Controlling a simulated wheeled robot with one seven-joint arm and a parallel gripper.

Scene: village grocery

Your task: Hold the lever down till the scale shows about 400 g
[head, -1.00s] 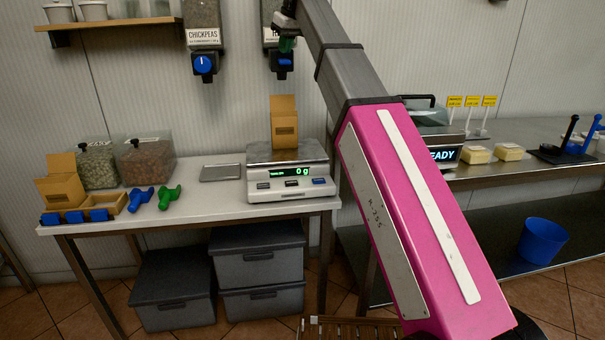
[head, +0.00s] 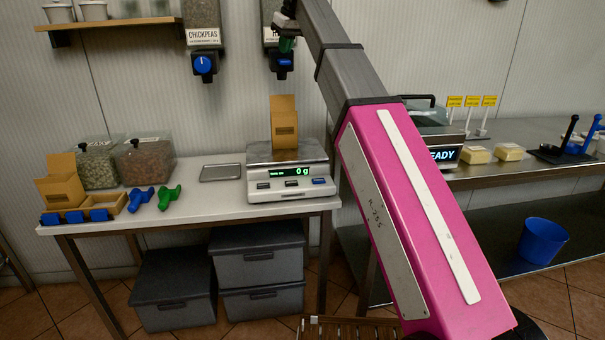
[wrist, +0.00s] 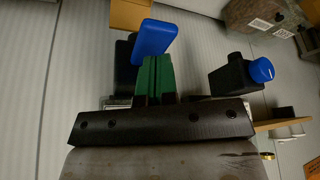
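The scale (head: 290,182) stands on the white table and its green display reads 0 g. An open cardboard box (head: 284,128) stands upright on its pan. Above it hangs a dark dispenser with a blue lever (head: 285,62); part of its label is hidden by my arm. My gripper (head: 287,43) is at this dispenser, just above the lever. In the wrist view my green fingers (wrist: 154,76) are together with nothing seen between them. The blue lever (wrist: 154,38) is right by the fingertips; I cannot tell whether they touch. No falling food shows.
The chickpeas dispenser (head: 203,63) with a blue knob hangs to the left. On the table are two clear bins (head: 145,160), another cardboard box (head: 61,183), a grey plate (head: 220,172), and blue and green handle-like pieces (head: 170,193). A second counter (head: 520,168) stands at right.

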